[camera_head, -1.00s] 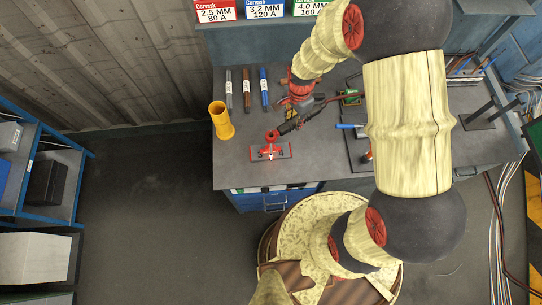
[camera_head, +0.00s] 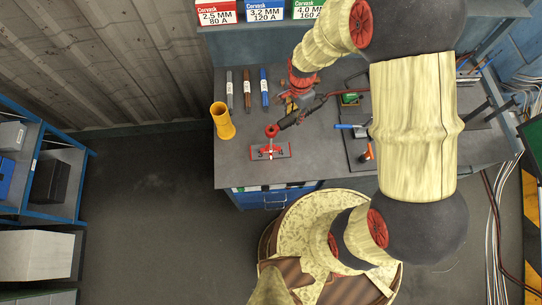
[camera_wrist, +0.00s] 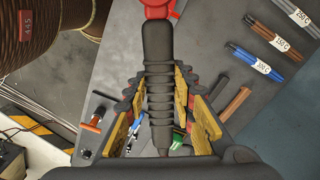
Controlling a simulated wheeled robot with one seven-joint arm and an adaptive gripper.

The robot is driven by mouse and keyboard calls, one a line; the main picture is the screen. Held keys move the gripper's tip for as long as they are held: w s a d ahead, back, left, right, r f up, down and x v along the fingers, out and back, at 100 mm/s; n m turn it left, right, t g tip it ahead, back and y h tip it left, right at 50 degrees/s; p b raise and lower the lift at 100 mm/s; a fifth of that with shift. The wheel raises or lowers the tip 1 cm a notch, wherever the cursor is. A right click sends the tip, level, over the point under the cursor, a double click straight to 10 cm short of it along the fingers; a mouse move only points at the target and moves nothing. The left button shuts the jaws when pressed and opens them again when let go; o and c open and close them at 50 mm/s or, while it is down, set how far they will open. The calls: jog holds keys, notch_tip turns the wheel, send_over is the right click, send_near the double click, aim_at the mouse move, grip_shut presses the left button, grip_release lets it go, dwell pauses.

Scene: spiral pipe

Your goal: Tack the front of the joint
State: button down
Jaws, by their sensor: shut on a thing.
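My gripper (camera_head: 291,104) is low over the workbench. It is shut on a black ribbed welding-tool handle (camera_wrist: 159,75), which runs between the jaws in the wrist view. In the head view the black tool (camera_head: 289,122) slants down-left to the ring of a red stand (camera_head: 270,151). I cannot tell whether the tool rests in the ring or is clear of it. The stand's red top also shows at the upper edge of the wrist view (camera_wrist: 160,9). A reddish cable leaves the tool to the right. I cannot make out the joint in either view.
A yellow cup-shaped piece (camera_head: 222,121) stands left of the stand. Several labelled sticks (camera_head: 247,88) lie behind it. A blue-handled tool (camera_head: 346,126), an orange-handled tool (camera_head: 367,152) and a green item (camera_head: 350,99) lie to the right. The front-left bench top is bare.

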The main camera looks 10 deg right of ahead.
jog(key=shift+r, duration=0.1)
jog(key=shift+r+p, duration=0.9)
jog(key=shift+r, duration=0.6)
jog(key=shift+f, duration=0.1)
